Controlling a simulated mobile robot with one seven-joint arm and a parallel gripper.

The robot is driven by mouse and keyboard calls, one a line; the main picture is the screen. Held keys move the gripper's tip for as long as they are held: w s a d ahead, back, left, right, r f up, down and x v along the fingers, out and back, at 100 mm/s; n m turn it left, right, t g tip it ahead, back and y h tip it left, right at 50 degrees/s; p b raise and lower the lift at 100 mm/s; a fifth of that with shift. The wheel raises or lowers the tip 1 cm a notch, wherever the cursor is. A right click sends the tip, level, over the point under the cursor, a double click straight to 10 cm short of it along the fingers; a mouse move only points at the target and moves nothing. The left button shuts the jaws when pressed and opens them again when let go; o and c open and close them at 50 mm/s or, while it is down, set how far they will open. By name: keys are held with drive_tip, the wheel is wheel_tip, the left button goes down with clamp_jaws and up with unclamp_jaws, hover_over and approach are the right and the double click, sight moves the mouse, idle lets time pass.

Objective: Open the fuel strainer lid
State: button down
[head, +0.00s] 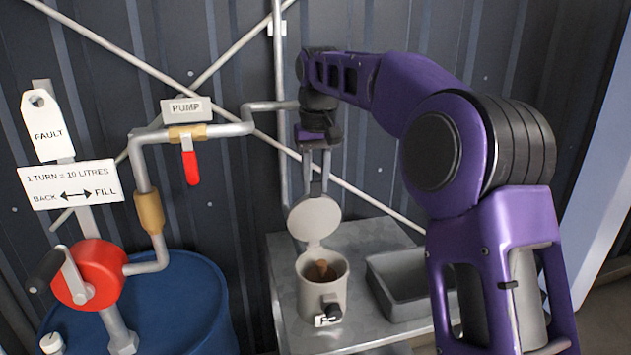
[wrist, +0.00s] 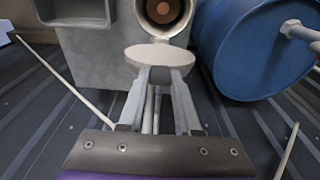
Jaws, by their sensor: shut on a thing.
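The fuel strainer (head: 323,290) is a grey round pot on the metal bench, with a brown element inside its open mouth. Its round grey lid (head: 314,218) stands raised and steeply tilted at the back of the rim, clear of the mouth. My gripper (head: 316,188) is above the lid, its fingers shut on a small dark tab at the lid's edge. In the wrist view the gripper (wrist: 159,76) holds that tab, with the pale lid (wrist: 160,54) just beyond it and the strainer mouth (wrist: 166,12) behind. The hinge is hard to make out.
A grey tray (head: 398,285) sits right of the strainer on the bench (head: 285,320). A blue drum (head: 185,305) with a red hand pump (head: 88,272) stands left. Pipework with a red-handled valve (head: 190,165) runs behind, near my gripper. A ribbed wall closes the back.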

drive_tip(key=shift+f, duration=0.15)
drive_tip(key=c, duration=0.6)
unclamp_jaws()
drive_tip(key=shift+r, duration=0.2)
wheel_tip(320, 180, up, 12)
drive_tip(key=s, duration=0.1)
drive_tip(key=shift+s+d+f, duration=0.15)
drive_tip(key=shift+s+d, duration=0.05)
drive_tip(key=shift+d, duration=0.05)
